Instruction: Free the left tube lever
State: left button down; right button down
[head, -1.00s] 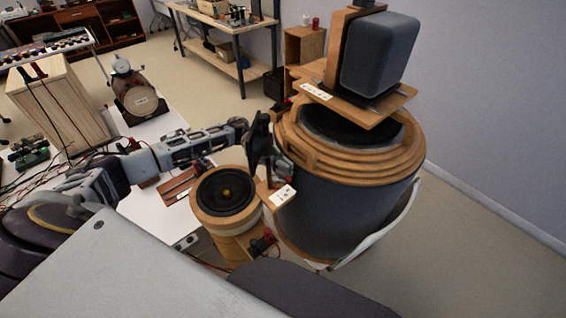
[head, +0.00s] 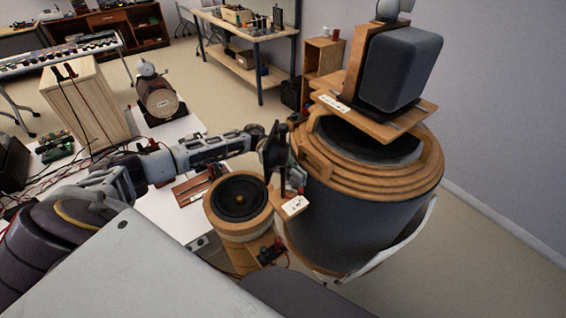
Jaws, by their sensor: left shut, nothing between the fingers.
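A short wooden tube with a black speaker cone (head: 240,197) stands upright in the middle of the head view. A large dark drum (head: 335,220) with a stepped wooden ring stands to its right. A small wooden bracket with a white label (head: 296,206) sits between them, with a small red part (head: 301,190) just above it. I cannot tell which part is the lever. My left gripper (head: 277,152) is shut and empty, above the tube's back right side and beside the drum's ring. Its dark fingers partly hide the ring's left edge. My right gripper is not in view.
A grey box speaker (head: 401,68) stands on a wooden shelf above the drum. A red and black terminal block (head: 270,250) is on the tube's front. A white table (head: 165,207) with cables lies left. Open floor is behind, before a workbench (head: 262,38).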

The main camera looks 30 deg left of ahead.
pick_arm(q)
jog(key=v, duration=1.1)
jog(key=shift+a, duration=0.2)
jog(key=shift+r, duration=0.1)
dwell(0.5)
notch_tip(320, 180, up, 9)
jog(key=p, duration=0.9)
